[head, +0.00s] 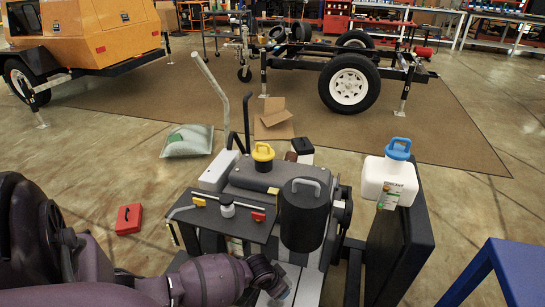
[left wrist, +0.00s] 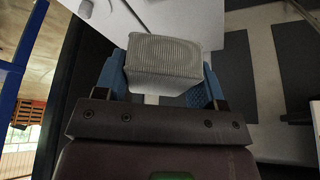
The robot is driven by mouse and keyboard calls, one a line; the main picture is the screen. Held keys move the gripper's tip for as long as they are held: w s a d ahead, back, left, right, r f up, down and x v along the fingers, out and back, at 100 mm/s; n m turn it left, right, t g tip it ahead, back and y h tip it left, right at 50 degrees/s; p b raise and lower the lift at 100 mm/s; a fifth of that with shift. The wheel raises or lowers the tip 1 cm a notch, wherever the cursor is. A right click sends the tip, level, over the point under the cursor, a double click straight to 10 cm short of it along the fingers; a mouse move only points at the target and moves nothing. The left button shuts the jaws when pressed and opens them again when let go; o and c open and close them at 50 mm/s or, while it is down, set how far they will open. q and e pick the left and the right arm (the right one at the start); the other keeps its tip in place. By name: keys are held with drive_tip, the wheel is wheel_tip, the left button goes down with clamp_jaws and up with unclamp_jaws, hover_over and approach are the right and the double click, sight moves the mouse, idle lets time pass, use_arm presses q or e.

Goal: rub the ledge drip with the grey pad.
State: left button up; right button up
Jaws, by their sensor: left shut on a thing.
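My left gripper (head: 280,284) is at the bottom of the head view, low in front of the black cylinder of the engine. In the left wrist view its blue fingers (left wrist: 163,82) are shut on the grey pad (left wrist: 163,55), a ribbed light-grey block held across the tips. Pale and dark flat surfaces lie beyond the pad; I cannot tell whether it touches any of them. I cannot make out the ledge drip in either view. My right gripper is not in view.
A white coolant jug (head: 388,180) with a blue cap stands further right. A blue table (head: 520,270) is at lower right.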

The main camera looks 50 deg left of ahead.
use_arm(q)
drive_tip(key=f+b, duration=0.2)
drive_tip(key=f, duration=0.2)
drive_tip(key=shift+s+f+b, duration=0.2)
drive_tip(key=shift+s+b, duration=0.05)
drive_tip(key=shift+b, duration=0.15)
drive_tip(key=shift+w+f+b, duration=0.1)
drive_tip(key=shift+f+b, duration=0.5)
drive_tip(key=shift+f, duration=0.1)
drive_tip(key=shift+w, duration=0.15)
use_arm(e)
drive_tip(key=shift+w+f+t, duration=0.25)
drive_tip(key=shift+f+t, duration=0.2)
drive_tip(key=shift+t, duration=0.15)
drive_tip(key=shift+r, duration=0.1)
